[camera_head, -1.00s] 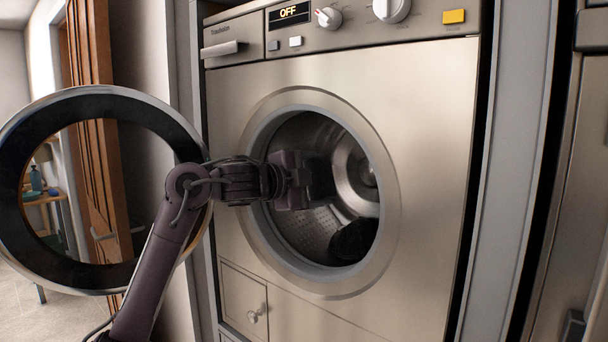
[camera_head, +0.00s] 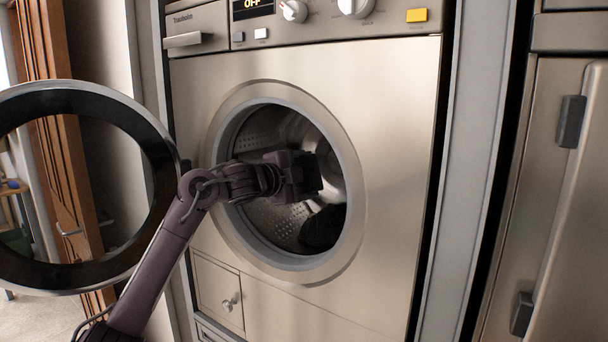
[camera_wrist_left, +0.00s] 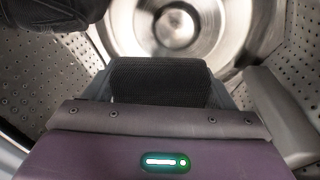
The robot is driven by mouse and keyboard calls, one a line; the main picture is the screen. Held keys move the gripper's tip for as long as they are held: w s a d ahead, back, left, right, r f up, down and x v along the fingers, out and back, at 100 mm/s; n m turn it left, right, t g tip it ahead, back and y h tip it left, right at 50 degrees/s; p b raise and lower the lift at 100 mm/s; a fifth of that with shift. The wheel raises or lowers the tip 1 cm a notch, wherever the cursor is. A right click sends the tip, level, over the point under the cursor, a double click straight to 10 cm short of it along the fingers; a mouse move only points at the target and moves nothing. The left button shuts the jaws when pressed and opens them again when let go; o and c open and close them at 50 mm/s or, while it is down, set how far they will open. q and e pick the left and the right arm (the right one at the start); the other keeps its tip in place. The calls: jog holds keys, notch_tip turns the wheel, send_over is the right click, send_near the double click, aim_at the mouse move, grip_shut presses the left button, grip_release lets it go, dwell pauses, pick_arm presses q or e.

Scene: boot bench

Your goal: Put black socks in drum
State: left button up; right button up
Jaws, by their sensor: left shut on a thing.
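The washing machine drum (camera_head: 258,217) is perforated metal, seen through the round opening. My left gripper (camera_head: 312,174) is at the opening, in front of the drum's inside. In the left wrist view it is shut on a black ribbed sock bundle (camera_wrist_left: 158,82), with the drum's back hub beyond. Another black bundle, apparently socks (camera_head: 322,228), lies low in the drum; a dark textured thing, likely the same bundle (camera_wrist_left: 48,14), shows at the upper left of the wrist view. My right gripper is not in view.
The round door (camera_head: 160,165) stands open at the left, beside my left arm. The opening's pale rim (camera_head: 350,205) surrounds my gripper. A small hatch (camera_head: 218,290) is below. The display (camera_head: 252,6) reads OFF. A steel appliance (camera_head: 560,200) stands at the right.

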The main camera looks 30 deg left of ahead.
pick_arm(q)
jog(key=o, duration=1)
jog(key=shift+c, duration=0.2)
jog(key=b+v, duration=0.2)
jog(key=v, duration=0.6)
